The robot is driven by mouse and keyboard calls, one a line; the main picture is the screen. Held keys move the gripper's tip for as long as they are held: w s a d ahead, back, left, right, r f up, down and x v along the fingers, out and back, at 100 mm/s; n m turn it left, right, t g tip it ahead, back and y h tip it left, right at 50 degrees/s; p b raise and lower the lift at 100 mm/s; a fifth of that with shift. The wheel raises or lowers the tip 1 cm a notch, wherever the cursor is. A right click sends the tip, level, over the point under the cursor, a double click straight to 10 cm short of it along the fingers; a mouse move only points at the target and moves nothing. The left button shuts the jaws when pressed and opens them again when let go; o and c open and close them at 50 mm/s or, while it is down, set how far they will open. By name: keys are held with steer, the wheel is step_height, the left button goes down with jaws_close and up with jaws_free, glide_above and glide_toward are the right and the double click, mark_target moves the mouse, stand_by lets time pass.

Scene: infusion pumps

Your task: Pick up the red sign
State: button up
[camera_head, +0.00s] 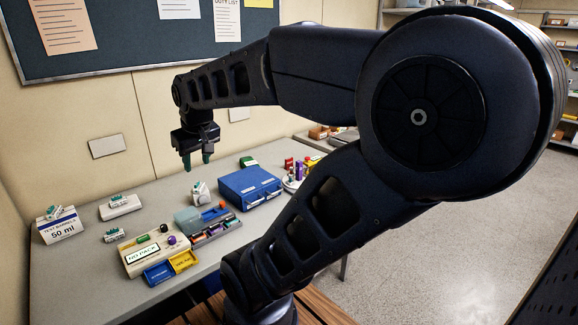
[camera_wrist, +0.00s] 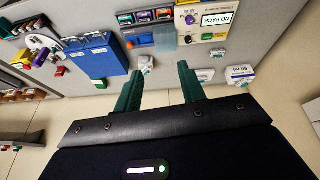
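No thing clearly reads as a red sign. Small upright red pieces (camera_head: 289,163) stand beyond the right side of the blue case (camera_head: 250,186) in the head view. In the wrist view a red piece (camera_wrist: 60,71) shows left of the case; it is too small to tell whether it is a sign. My gripper (camera_head: 197,163) hangs above the table, left of the case and apart from the red pieces. In the wrist view its two green fingers (camera_wrist: 160,82) are spread with nothing held between them.
A white device (camera_head: 199,192) stands below my gripper. A panel marked NO PACK (camera_head: 150,249), a compartment tray (camera_head: 213,231) and a 50 ml box (camera_head: 61,227) stand toward the left and front. The wall (camera_head: 160,110) is behind. My arm hides part of the table's right side.

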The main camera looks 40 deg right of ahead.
steer(key=w+d+r+n+g+h, duration=0.15)
steer(key=w+d+n, duration=0.35)
steer(key=w+d, duration=0.8)
steer(key=n+g+h, duration=0.3)
steer(key=n, duration=0.9)
glide_above(288, 159)
steer(key=a, duration=0.4)
step_height(288, 159, down, 26)
steer(key=r, duration=0.1)
steer(key=shift+w+x, duration=0.1)
steer(key=shift+x, duration=2.8)
steer(key=shift+w+x, duration=0.15)
steer(key=shift+x, duration=2.75)
steer(key=shift+d, duration=0.1)
steer(key=shift+c, duration=0.4)
steer(key=c, duration=0.6)
